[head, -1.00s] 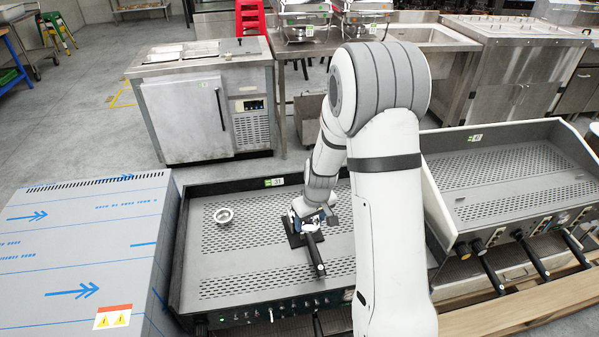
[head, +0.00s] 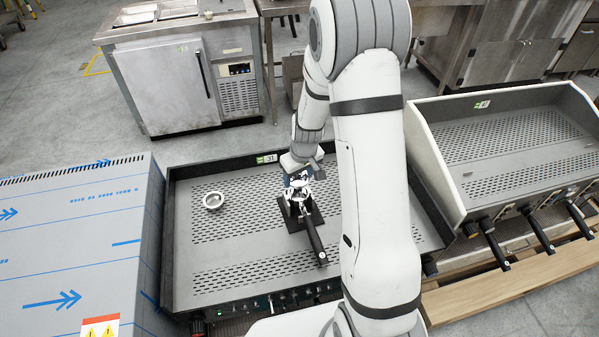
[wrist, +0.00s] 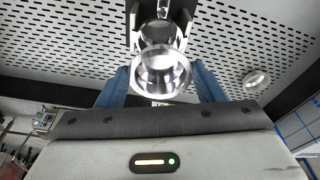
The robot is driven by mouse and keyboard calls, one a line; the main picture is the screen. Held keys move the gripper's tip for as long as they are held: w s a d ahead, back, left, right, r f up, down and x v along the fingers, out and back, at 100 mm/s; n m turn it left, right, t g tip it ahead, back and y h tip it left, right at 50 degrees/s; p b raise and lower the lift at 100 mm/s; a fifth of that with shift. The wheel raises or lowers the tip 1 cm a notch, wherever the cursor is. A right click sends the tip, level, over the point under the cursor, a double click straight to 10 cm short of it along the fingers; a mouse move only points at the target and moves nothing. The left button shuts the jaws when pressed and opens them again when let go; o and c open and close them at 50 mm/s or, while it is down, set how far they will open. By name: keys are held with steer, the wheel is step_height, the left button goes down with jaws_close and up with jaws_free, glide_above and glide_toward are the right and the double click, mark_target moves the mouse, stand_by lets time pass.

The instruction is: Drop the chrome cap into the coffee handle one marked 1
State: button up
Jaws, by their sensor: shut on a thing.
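My gripper (head: 298,186) is shut on the chrome cap (wrist: 162,72), a shiny round cup between the blue fingers in the wrist view. The coffee handle (head: 313,234) has a black grip pointing toward the front, with a small pale mark at its end too small to read. Its metal head (wrist: 160,32) shows just beyond the cap in the wrist view. It rests on a black stand (head: 291,224) on the perforated tray. The cap is over or close beside the head; the pictures do not settle the gap. My gripper partly hides both in the head view.
A second chrome cup (head: 213,200) sits on the left of the tray (head: 240,235); it also shows in the wrist view (wrist: 256,79). A blue-marked grey box (head: 75,240) stands left. Another machine with black handles (head: 510,150) stands right. The tray's left side is mostly clear.

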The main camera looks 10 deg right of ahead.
mark_target(299, 188)
steer(key=shift+f+b, duration=1.95)
steer(key=shift+f, duration=0.85)
steer(key=shift+s+f, duration=0.15)
steer(key=shift+f, duration=0.05)
steer(key=shift+c, duration=1.2)
steer(key=o, duration=1.1)
steer(key=shift+s+d+r+b, duration=0.1)
steer(key=shift+s+r, duration=0.1)
steer(key=shift+r, duration=1.1)
steer(key=shift+s+d+r+b, duration=0.1)
steer(key=shift+s+r+b, duration=0.05)
steer(key=shift+r, duration=1.1)
steer(key=shift+s+d+r+b, duration=0.1)
steer(key=shift+s+r, duration=0.1)
steer(key=shift+r, duration=1.1)
